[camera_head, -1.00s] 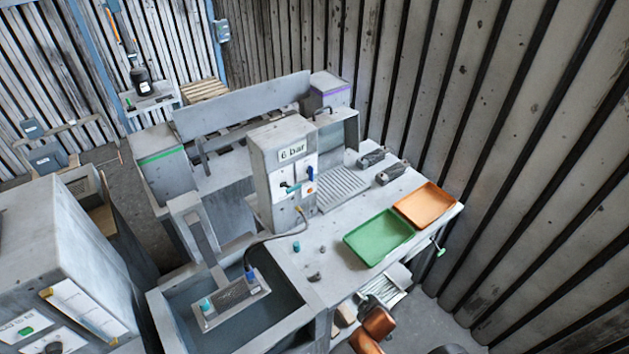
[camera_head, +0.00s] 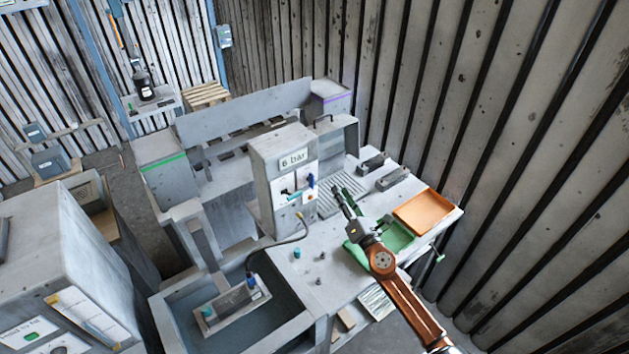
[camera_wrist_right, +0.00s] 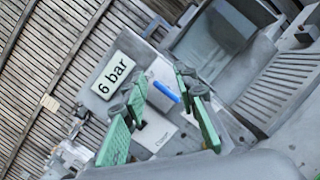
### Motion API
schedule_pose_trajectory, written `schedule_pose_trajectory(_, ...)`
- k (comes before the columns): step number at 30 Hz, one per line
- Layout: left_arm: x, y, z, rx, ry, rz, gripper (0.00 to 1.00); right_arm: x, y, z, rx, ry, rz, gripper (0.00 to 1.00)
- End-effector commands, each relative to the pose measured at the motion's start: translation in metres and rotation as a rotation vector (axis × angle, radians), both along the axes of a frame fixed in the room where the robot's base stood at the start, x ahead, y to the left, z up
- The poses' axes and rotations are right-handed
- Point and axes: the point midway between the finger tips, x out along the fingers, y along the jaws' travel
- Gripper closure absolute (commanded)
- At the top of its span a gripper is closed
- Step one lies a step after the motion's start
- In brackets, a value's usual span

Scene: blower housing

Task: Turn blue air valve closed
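The blue air valve handle (camera_head: 310,181) is on the front panel of the grey unit marked "6 bar" (camera_head: 268,165). It stands roughly upright in the head view. My right gripper (camera_head: 342,193) is in front and to the right of that panel, above the bench, apart from the handle. In the right wrist view, the blue handle (camera_wrist_right: 166,92) shows as a slanted bar beyond and between the two spread green fingers of my right gripper (camera_wrist_right: 160,82). The gripper is open and empty. My left gripper is in neither view.
A green tray (camera_head: 398,236), partly behind my right arm, and an orange tray (camera_head: 425,208) lie on the bench. A hose (camera_head: 291,240) runs from the unit to a part in the basin (camera_head: 177,302). Small parts (camera_head: 297,253) lie near the bench front.

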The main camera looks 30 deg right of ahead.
Motion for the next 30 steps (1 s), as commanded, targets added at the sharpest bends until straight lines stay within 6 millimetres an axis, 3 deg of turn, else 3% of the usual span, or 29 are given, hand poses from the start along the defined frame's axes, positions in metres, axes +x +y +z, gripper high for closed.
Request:
schedule_pose_trajectory(3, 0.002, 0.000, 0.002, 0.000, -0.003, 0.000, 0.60, 0.028, 0.017, -0.003, -0.344, 0.075, 0.093, 0.73)
schedule_pose_trajectory(9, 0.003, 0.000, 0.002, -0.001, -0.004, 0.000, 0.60, 0.047, 0.024, -0.020, -0.610, 0.159, 0.163, 0.73)
schedule_pose_trajectory(24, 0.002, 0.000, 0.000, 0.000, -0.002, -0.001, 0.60, 0.113, 0.030, -0.023, -0.630, 0.167, 0.169, 0.73)
schedule_pose_trajectory(30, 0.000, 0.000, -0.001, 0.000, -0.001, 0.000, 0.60, 0.123, 0.031, -0.023, -0.628, 0.167, 0.170, 0.73)
